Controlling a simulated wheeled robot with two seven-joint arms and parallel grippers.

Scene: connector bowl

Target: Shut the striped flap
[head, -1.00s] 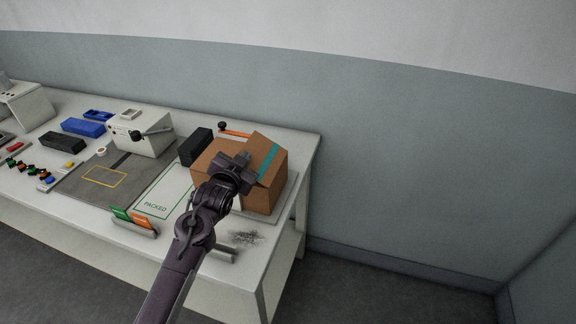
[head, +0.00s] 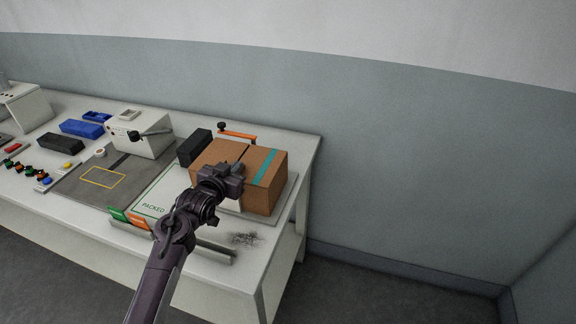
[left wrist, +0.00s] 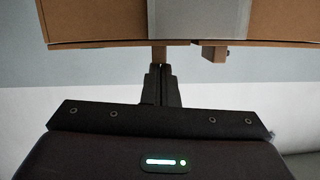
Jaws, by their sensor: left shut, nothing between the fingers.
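The cardboard box (head: 262,198) stands at the right end of the table. Its flap with the teal stripe (head: 265,163) lies about flat over the right part of the box top. The left part of the top (head: 218,151) also looks flat, with a dark seam between the two. My left gripper (head: 238,168) is shut and empty at the box's near top edge; I cannot tell whether it touches. In the left wrist view its fingers (left wrist: 160,84) point at brown cardboard (left wrist: 95,20) with a pale grey band. My right gripper is not in view.
The box is on a pale tray (head: 289,192). A black block (head: 194,148) and an orange-handled tool (head: 238,134) lie behind it. A card holder with green and orange cards (head: 137,222) stands at the front. Left are a white machine (head: 150,142) and blue bins (head: 83,128).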

